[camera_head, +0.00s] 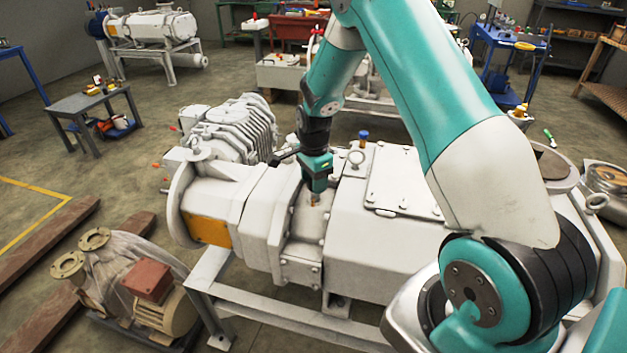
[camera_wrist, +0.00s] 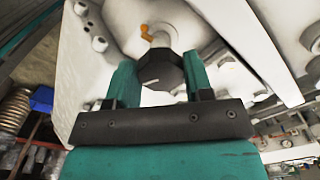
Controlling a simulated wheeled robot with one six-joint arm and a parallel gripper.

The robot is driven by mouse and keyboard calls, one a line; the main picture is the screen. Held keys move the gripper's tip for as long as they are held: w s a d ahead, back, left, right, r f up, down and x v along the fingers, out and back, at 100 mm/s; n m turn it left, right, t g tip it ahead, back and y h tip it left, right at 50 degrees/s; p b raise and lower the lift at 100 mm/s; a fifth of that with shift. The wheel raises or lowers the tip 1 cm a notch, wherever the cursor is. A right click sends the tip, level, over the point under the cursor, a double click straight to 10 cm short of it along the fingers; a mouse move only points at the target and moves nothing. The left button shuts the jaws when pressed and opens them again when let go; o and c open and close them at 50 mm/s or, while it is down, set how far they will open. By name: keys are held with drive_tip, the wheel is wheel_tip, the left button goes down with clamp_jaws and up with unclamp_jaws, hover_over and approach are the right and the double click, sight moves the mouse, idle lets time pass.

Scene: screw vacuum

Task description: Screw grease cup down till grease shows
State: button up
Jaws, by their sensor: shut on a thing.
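The grease cup (camera_wrist: 162,72) has a dark faceted cap and sits between my gripper's two fingers in the wrist view. Above it in that view are a pale stem and a small orange-yellow bit (camera_wrist: 147,31) at its side. My gripper (camera_wrist: 157,86) is shut on the cap. In the head view my gripper (camera_head: 315,190) points down onto the top of the white screw vacuum pump (camera_head: 255,225). A small brassy part (camera_head: 314,201) shows just below the fingers. The cap itself is hidden by my gripper in the head view.
A blue-capped fitting (camera_head: 363,136) and a lifting eye (camera_head: 356,157) stand on the pump behind my gripper. A ribbed white unit (camera_head: 235,125) is to the left. A motor (camera_head: 160,300) sits at lower left. A grey table (camera_head: 92,103) stands farther back.

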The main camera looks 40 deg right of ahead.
drive_tip(key=shift+s, duration=0.15)
drive_tip(key=o, duration=0.9)
drive_tip(key=shift+r, duration=0.1)
drive_tip(key=shift+r, duration=0.4)
wheel_tip(320, 180, up, 16)
drive_tip(key=shift+r+b, duration=0.2)
drive_tip(key=shift+b, duration=0.85)
